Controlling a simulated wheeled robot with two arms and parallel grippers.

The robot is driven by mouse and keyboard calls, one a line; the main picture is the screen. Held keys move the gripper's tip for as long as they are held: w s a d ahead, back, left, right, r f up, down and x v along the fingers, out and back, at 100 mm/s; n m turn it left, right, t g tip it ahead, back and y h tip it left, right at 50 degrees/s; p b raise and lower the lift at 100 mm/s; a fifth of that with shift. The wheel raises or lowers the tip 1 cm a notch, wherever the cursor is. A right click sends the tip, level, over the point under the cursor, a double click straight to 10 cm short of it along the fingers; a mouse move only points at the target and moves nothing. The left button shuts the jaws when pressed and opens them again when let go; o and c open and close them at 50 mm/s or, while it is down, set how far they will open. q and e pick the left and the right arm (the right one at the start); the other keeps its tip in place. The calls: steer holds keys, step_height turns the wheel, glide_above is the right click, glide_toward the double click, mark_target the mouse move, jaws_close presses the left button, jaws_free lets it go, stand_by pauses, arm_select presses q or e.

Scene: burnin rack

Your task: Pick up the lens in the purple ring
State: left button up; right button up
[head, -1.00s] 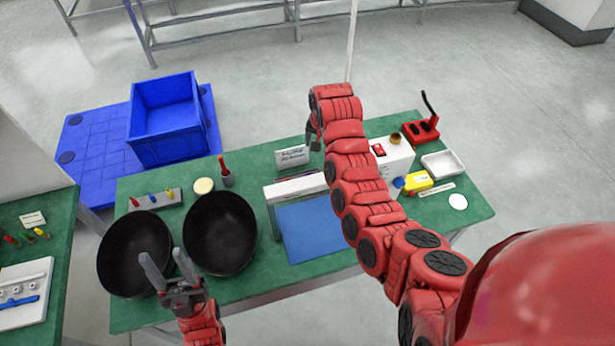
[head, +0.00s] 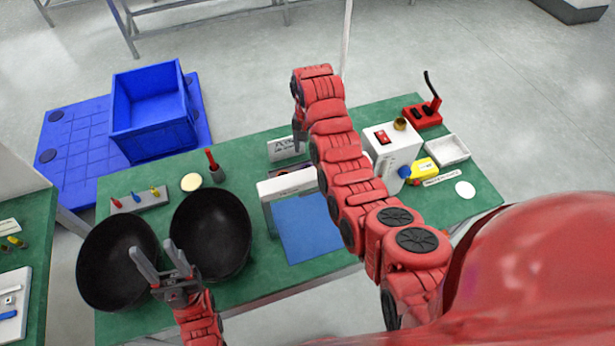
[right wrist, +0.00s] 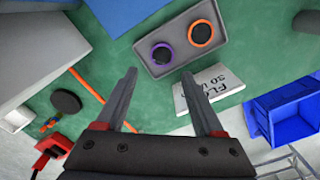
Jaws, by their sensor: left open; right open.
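In the right wrist view, the lens in the purple ring (right wrist: 161,54) sits in a grey tray (right wrist: 184,56), with a dark round centre. A lens in an orange ring (right wrist: 200,33) sits beside it in the same tray. My right gripper (right wrist: 159,75) is open and empty, its fingers pointing toward the tray, with the purple ring ahead between the fingertip lines. In the head view my right gripper (head: 299,130) is partly hidden by its arm, and the lenses cannot be made out. My left gripper (head: 156,250) is open and empty over the black bowls.
A white sign (head: 287,149) stands close by the right gripper. A white stand (head: 287,187) and blue mat (head: 305,228) are nearer. Two black bowls (head: 211,232) are left; a white box (head: 395,150) is right. A blue crate (head: 152,112) stands beyond the table.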

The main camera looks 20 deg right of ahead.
step_height(320, 180, down, 3)
steer(key=p, duration=0.2)
steer(key=shift+w+p, duration=0.1)
steer(key=shift+p, duration=0.2)
steer(key=shift+s+f+p, duration=0.2)
steer(key=shift+f+p, duration=0.1)
steer(key=shift+f, duration=0.45)
steer(key=shift+w+f+p, duration=0.25)
steer(key=shift+f+p, duration=0.05)
steer(key=shift+f, duration=0.35)
steer(key=shift+a+f+p, duration=0.1)
steer(key=shift+f+p, duration=0.5)
steer(key=shift+f, duration=0.25)
steer(key=shift+f+b, duration=0.55)
steer(key=shift+f, duration=0.7)
